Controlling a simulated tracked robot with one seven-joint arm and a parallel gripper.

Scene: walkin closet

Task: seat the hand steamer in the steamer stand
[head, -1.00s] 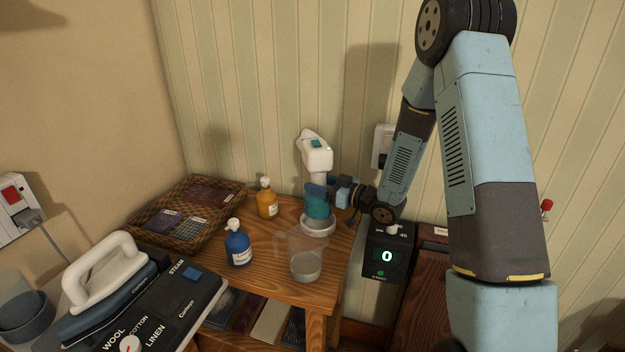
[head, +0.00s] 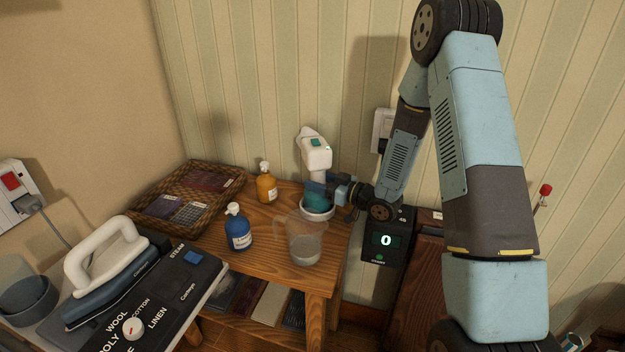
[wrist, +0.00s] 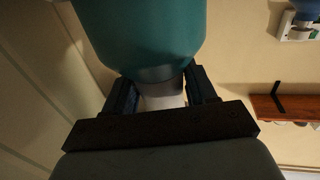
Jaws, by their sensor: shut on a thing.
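The hand steamer has a white head (head: 316,152) with a green patch and a teal lower body (head: 317,201). It stands upright over the table. My gripper (head: 318,187) is shut on it at the middle, reaching in from the right. In the wrist view, the teal body (wrist: 145,35) fills the top and a white part lies between the two dark fingers (wrist: 163,95). The steamer stand (head: 318,214) is a white round cup on the table, directly under the steamer. The teal bottom is down within the stand's rim; whether it rests on the floor of the cup is hidden.
A clear measuring jug (head: 305,243) stands close in front of the stand. An amber bottle (head: 267,185) and a blue bottle (head: 238,230) are to the left. The striped wall is close behind; a black display box (head: 386,240) is at right.

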